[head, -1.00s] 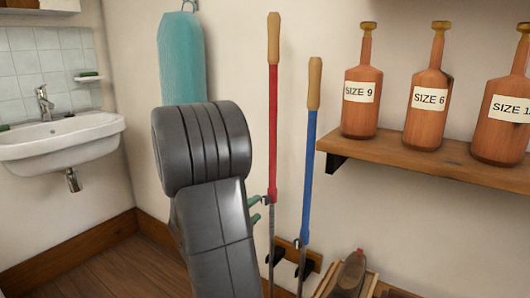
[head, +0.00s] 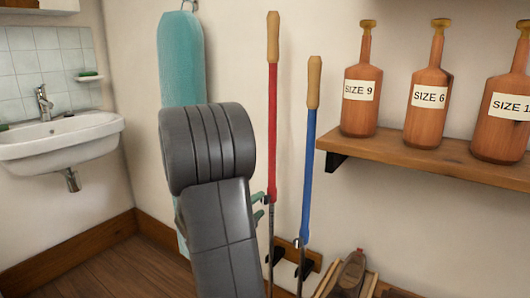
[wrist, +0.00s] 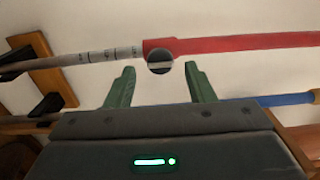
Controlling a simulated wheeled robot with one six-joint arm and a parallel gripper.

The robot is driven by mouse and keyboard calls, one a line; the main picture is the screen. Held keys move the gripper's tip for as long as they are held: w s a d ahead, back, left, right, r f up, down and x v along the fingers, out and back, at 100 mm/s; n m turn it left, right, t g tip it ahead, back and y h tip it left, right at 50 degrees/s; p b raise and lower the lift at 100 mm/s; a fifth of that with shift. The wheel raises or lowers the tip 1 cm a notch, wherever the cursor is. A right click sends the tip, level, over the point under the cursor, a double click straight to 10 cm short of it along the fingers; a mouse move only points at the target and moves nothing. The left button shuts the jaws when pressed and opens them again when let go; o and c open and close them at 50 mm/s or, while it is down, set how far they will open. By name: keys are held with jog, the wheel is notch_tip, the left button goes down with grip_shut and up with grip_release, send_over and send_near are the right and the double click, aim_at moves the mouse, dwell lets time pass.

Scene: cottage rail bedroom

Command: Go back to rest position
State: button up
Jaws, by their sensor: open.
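My gripper (wrist: 160,88) shows in the wrist view with its two green fingers spread apart and nothing between them. A red-shafted pole (wrist: 240,42) with a dark round knob (wrist: 160,61) crosses the wrist view just beyond the fingertips. I see a gap between the fingertips and the pole, though its depth is hard to judge. In the head view my arm hides most of the gripper; only bits of the green fingers (head: 259,206) show beside the red pole (head: 272,130), which stands upright against the wall.
A blue pole (head: 309,160) stands right of the red one. A wooden shelf (head: 440,158) holds brown bottle-shaped forms labelled by size. A teal ironing board (head: 182,60) hangs behind my arm. A white sink (head: 60,142) is at the left. A brown shoe (head: 349,275) sits low at the right.

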jog(key=p+v, duration=0.3)
jog(key=v, duration=0.9)
jog(key=b+x, duration=0.4)
jog(key=x, duration=1)
jog(key=shift+w+d+f, duration=0.1)
jog(key=shift+d, duration=0.1)
jog(key=shift+a+n, duration=0.2)
jog(key=shift+n, duration=0.7)
jog(key=n, duration=0.3)
jog(key=shift+p, duration=0.35)
jog(key=n+p, duration=0.1)
jog(key=r+n+p, duration=0.1)
jog(key=n, duration=0.1)
jog(key=n+p, duration=0.6)
jog(key=shift+a+n+p, duration=0.1)
jog(key=shift+n+p, duration=0.2)
jog(key=shift+p, duration=0.1)
jog(key=shift+f+n+p, duration=0.2)
jog(key=shift+n+p, duration=1.1)
jog(key=shift+n, duration=0.1)
